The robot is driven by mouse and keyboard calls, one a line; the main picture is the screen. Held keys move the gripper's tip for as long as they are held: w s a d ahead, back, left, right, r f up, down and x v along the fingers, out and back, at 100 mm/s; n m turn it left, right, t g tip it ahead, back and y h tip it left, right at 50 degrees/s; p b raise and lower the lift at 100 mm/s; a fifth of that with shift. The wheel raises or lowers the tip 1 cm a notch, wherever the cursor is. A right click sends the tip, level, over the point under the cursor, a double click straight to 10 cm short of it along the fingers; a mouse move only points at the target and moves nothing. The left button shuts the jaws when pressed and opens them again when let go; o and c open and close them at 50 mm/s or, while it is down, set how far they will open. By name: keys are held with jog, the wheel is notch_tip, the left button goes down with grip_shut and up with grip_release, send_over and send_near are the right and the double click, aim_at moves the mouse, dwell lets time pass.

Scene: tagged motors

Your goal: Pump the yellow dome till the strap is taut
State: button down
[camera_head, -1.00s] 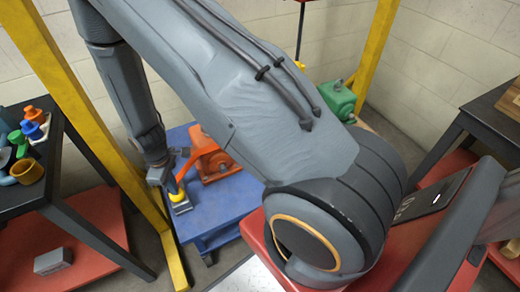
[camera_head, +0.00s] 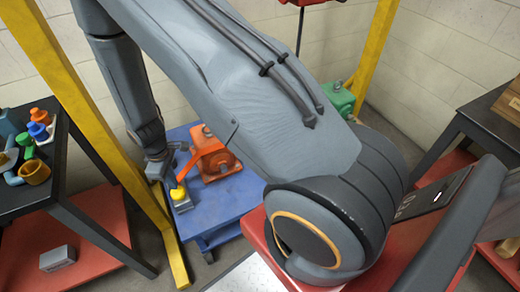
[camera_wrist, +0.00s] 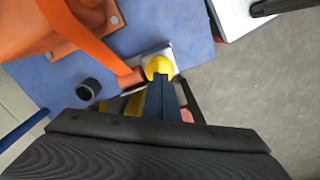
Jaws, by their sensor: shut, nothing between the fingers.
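The yellow dome (camera_head: 178,193) sits on a small grey base on the blue cart (camera_head: 225,215). In the wrist view the dome (camera_wrist: 158,64) lies just beyond the fingertips of my gripper (camera_wrist: 161,78). The fingers are shut and empty and overlap the dome's near edge; I cannot tell whether they touch it. In the head view my gripper (camera_head: 163,178) is beside the dome, on its upper left. An orange strap (camera_wrist: 98,52) runs from the orange motor (camera_head: 213,160) to the dome's base. It looks nearly straight; I cannot tell its tension.
A yellow post (camera_head: 95,130) stands left of the cart. A black table (camera_head: 75,205) at far left holds small coloured parts. A dark round piece (camera_wrist: 88,89) lies on the cart near the strap. A green motor (camera_head: 338,97) stands behind my arm.

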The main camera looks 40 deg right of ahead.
notch_tip(320, 180, up, 6)
jog(key=p, duration=0.4)
jog(key=shift+r, duration=0.1)
jog(key=s+d+r+m, duration=0.2)
jog(key=s+d+r, duration=0.1)
jog(key=r, duration=0.5)
jog(key=s+d+r+m, duration=0.2)
jog(key=d+r+m, duration=0.1)
jog(key=r, duration=0.5)
jog(key=s+d+r+m, duration=0.4)
jog(key=s+r, duration=0.6)
jog(key=s, duration=0.2)
jog(key=shift+d+r+m, duration=0.15)
jog(key=shift+d+m, duration=0.25)
